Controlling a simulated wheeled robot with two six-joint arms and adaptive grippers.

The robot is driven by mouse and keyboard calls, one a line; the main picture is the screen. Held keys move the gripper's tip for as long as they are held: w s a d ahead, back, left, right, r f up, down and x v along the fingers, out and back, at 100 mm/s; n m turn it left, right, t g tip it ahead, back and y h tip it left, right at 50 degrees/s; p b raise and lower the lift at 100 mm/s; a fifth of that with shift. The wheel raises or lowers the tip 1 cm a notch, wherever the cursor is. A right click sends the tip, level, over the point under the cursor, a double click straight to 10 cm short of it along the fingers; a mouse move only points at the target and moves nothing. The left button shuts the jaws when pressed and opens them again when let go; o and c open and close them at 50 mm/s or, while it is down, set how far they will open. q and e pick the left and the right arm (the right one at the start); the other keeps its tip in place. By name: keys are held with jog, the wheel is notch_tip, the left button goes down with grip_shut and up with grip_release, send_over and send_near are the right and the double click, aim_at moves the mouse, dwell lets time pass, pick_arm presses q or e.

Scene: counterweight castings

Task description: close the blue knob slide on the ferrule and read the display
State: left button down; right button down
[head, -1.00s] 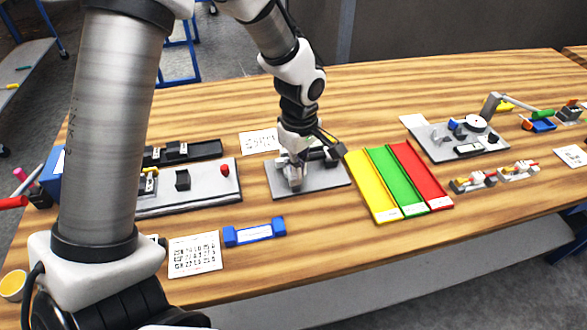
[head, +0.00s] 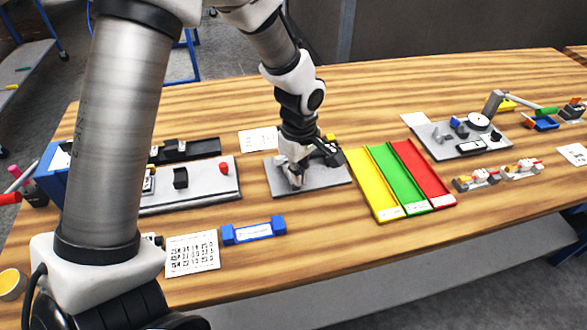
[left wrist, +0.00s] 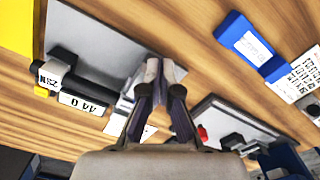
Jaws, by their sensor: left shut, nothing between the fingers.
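My left gripper (head: 296,178) points down over a grey plate (head: 333,181) left of the yellow channel. Its fingers are shut together with nothing between them, as the left wrist view (left wrist: 152,75) also shows. A black block (head: 328,154) stands on the plate's far right part. In the left wrist view its white display (left wrist: 83,104) carries upside-down digits, perhaps 0 and 44; I cannot read them surely.
Yellow (head: 371,185), green (head: 398,178) and red (head: 424,173) channels lie right of the plate. A blue-ended bar (head: 253,231) and printed card (head: 192,254) lie in front. A fixture with a red knob (head: 224,168) stands left. Another instrument plate (head: 436,146) stands far right.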

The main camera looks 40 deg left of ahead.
pick_arm(q)
jog(key=shift+w+a+f, duration=0.1)
dwell(0.6)
jog(key=shift+w+a, duration=0.75)
jog(key=shift+a, duration=0.1)
jog(key=shift+w+p, duration=0.1)
jog(key=shift+p, duration=0.25)
dwell(0.9)
dwell(0.5)
notch_tip(320, 180, up, 7)
jog(key=p, duration=0.6)
dwell(0.4)
